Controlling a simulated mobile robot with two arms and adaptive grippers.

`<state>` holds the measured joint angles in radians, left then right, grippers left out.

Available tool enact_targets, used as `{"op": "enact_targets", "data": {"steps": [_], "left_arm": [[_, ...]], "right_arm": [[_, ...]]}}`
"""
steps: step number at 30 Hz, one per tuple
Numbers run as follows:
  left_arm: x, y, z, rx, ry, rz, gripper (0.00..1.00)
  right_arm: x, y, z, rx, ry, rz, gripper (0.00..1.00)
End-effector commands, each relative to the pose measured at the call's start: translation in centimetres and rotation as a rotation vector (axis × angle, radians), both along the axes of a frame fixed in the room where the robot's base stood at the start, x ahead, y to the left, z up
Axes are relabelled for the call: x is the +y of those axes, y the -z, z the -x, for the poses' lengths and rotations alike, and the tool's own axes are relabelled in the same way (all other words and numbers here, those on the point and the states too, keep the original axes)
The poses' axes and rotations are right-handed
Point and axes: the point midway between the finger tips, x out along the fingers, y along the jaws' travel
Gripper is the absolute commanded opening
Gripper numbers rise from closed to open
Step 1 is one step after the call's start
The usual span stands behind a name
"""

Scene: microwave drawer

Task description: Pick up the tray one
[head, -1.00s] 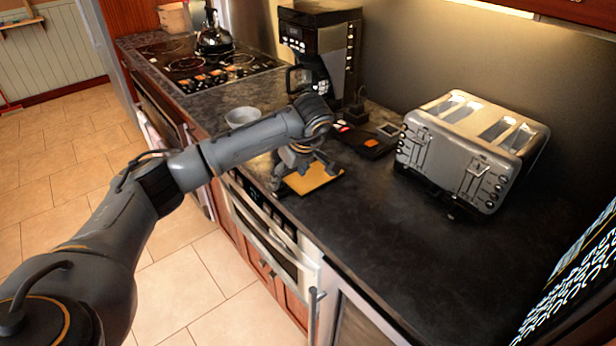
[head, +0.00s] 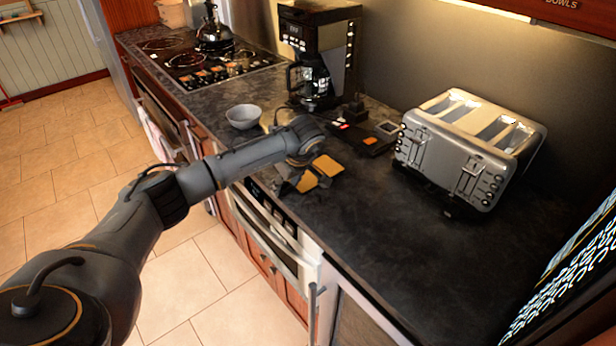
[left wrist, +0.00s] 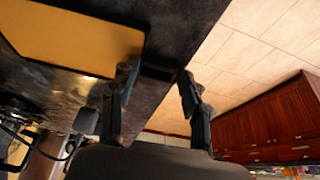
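A flat tan tray (head: 328,166) with a dark rim lies on the dark countertop close to its front edge. In the head view my left wrist and gripper cover part of it. The tray (left wrist: 75,40) also fills the upper left of the left wrist view, with one rounded corner near a fingertip. My left gripper (left wrist: 157,72) is open, its two fingers apart with nothing held between them. In the head view the gripper (head: 299,182) is low over the tray's front side at the counter edge. Whether a finger touches the tray cannot be told. My right gripper is out of view.
A grey bowl (head: 243,116) stands left of the tray. A coffee maker (head: 318,60) and a dark flat device (head: 365,138) are behind it, and a silver toaster (head: 470,145) is to the right. The counter front right of the tray is clear.

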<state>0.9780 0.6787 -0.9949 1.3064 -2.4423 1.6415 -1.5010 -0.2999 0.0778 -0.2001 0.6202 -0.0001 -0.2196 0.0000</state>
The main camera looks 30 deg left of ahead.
Motion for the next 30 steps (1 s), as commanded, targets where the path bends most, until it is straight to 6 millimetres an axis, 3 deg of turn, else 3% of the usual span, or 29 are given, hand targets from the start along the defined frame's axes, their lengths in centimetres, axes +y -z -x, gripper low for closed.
{"op": "enact_targets", "data": {"steps": [1, 3, 17, 21, 30], "left_arm": [[0.0, 0.0, 0.0, -0.001, 0.0, 0.0, 0.13], [0.0, 0.0, 0.0, -0.001, 0.0, 0.0, 0.0], [0.1, -1.0, -0.1, -0.005, -0.001, 0.0, 0.0], [0.0, -3.3, 0.0, -0.008, 0.001, -0.001, 0.0], [-2.8, -9.4, 5.7, -0.005, 0.005, -0.001, 0.0]], "right_arm": [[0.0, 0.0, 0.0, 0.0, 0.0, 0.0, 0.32], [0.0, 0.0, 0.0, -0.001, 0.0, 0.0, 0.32], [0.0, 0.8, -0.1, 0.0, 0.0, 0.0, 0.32], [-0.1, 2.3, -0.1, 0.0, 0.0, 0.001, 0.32], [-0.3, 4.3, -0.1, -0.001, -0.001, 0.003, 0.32]]}}
